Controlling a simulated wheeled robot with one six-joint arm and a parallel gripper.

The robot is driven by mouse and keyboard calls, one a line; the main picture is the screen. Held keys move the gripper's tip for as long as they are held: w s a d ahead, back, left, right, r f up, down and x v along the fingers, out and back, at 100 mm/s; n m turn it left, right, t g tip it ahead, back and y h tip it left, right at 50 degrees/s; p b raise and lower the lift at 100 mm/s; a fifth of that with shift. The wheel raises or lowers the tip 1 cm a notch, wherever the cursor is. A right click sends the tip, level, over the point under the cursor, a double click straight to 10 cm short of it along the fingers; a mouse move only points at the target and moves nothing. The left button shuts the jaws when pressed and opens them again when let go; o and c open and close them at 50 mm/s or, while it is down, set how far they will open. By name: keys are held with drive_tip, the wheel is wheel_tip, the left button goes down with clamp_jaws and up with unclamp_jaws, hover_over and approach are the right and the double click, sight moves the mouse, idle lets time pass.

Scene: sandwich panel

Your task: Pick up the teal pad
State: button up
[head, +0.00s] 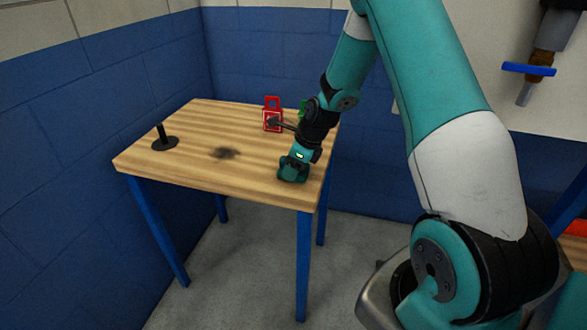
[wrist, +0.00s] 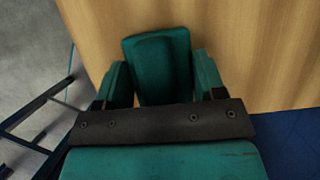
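The teal pad (wrist: 160,62) shows in the wrist view between the two teal fingers of my gripper (wrist: 162,82). Its far end sticks out past the fingertips, over the wood. It is slightly turned relative to the fingers. The right finger is right beside its edge, and a thin dark strip shows beside the left finger. I cannot tell whether both fingers press on it. In the head view, my gripper (head: 293,170) is down at the right front part of the wooden table (head: 190,135). The pad cannot be told apart from my gripper there.
A black peg on a round base (head: 164,140) stands at the table's left. A dark smudge (head: 224,153) marks the middle. A red stand (head: 271,117) and a green thing (head: 303,108), partly behind my arm, are at the back. The table's front left is clear.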

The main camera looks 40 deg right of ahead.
drive_tip(key=shift+r, duration=0.15)
drive_tip(key=shift+c, duration=0.2)
wheel_tip(320, 180, up, 20)
drive_tip(key=p, duration=0.2)
